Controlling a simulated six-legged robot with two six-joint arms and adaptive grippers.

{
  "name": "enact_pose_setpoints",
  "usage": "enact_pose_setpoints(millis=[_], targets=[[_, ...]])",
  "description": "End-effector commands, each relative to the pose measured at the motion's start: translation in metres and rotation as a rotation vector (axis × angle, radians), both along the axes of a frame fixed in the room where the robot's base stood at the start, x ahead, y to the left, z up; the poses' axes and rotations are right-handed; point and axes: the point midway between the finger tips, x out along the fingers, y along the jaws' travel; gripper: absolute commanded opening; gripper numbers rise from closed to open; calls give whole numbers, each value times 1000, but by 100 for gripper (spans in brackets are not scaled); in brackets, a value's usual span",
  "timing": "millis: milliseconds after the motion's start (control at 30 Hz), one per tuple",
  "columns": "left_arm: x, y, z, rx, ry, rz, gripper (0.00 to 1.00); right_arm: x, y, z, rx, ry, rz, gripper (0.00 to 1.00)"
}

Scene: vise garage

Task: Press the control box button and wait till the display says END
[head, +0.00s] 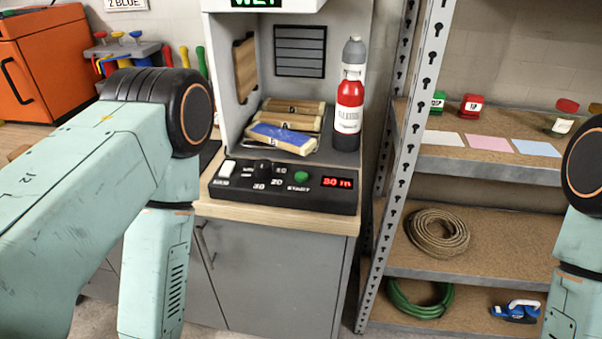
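The black control box (255,203) sits at the front edge of a wooden-topped cabinet, below the open cabinet bay. It carries a white switch (227,169), a black knob (263,167) and a round green button (301,176) beside the word START. Its display (338,183) glows red and seems to read "30 m". My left arm comes in from the left, and its links bend downward left of the box. My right arm shows only at the right edge. Neither gripper is in view, and nothing touches the button.
Above the box, several wooden blocks (291,106), one with a blue face, lie in the bay beside a red and grey bottle (348,100). A green-lettered sign (257,2) reads "WET". A metal shelf (480,165) stands right, holding a coiled rope (437,232) and green hose (418,300).

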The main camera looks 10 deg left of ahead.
Motion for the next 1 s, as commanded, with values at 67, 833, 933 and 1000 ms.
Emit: enact_pose_setpoints(millis=[67, 833, 933, 1000], targets=[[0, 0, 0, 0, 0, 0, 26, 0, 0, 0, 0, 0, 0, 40], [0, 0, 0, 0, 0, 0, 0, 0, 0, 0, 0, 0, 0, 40], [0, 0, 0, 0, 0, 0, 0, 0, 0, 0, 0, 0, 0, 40], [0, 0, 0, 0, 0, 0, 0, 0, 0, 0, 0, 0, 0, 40]])
